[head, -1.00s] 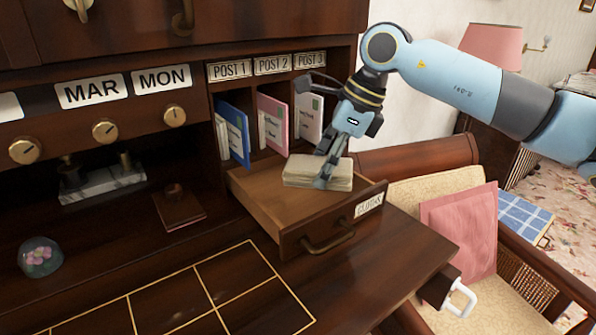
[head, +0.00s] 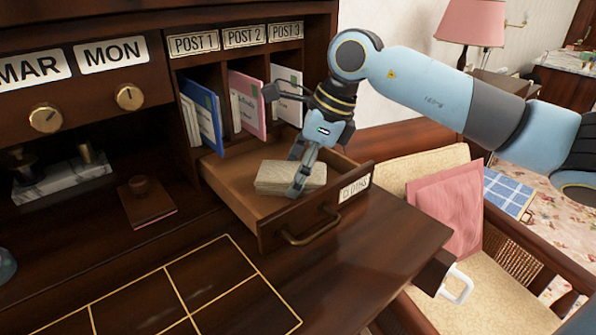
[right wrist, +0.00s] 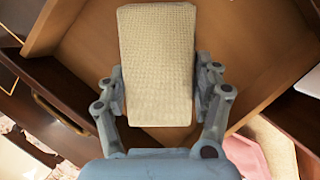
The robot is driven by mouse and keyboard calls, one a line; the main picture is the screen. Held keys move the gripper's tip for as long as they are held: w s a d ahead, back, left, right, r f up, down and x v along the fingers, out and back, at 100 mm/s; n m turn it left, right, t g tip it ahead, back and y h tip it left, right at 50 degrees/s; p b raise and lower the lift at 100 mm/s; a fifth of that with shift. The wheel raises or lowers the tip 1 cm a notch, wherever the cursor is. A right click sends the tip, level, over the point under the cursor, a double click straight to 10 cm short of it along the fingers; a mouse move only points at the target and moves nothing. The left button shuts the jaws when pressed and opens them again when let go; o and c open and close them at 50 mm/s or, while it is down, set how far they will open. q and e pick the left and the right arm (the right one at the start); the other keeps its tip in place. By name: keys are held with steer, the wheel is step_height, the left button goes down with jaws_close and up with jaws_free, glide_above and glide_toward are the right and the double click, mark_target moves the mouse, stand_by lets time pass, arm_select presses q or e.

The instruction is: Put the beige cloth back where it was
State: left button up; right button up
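The beige cloth (head: 285,177), a folded, thick, woven-looking bundle, is inside the open drawer (head: 227,172) of the dark desk. The drawer's front carries a label reading like "CLOTHS". My right gripper (head: 299,185) reaches down into the drawer with its fingers at the cloth. In the right wrist view the cloth (right wrist: 158,65) lies between the two fingers (right wrist: 160,95), which sit close against its long sides. They look shut on it. Whether the cloth's underside touches the drawer floor is hard to tell. My left gripper is not in view.
Letter slots labelled POST 1 to POST 3 hold a blue (head: 203,112), a pink (head: 247,103) and a white envelope (head: 288,92) behind the drawer. The drawer front (head: 325,205) and side walls surround the cloth. The desk top at left is mostly clear. A chair with a pink cushion (head: 450,210) stands at right.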

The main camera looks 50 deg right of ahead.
steer(key=o, duration=0.3)
steer(key=shift+o, duration=0.2)
steer(key=shift+r, duration=0.1)
steer(key=shift+r+p, duration=0.15)
steer(key=shift+p, duration=0.15)
steer(key=shift+d+r, duration=0.15)
steer(key=shift+r, duration=0.15)
steer(key=v, duration=0.6)
steer(key=shift+s+d+r+b, duration=0.15)
steer(key=shift+s+r+b, duration=0.15)
steer(key=shift+b, duration=0.1)
arm_select(q)
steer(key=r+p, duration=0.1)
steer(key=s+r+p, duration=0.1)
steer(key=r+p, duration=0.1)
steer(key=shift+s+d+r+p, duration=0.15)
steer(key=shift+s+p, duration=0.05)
steer(key=shift+p, duration=0.1)
arm_select(e)
steer(key=v, duration=0.4)
steer(key=shift+r, duration=0.25)
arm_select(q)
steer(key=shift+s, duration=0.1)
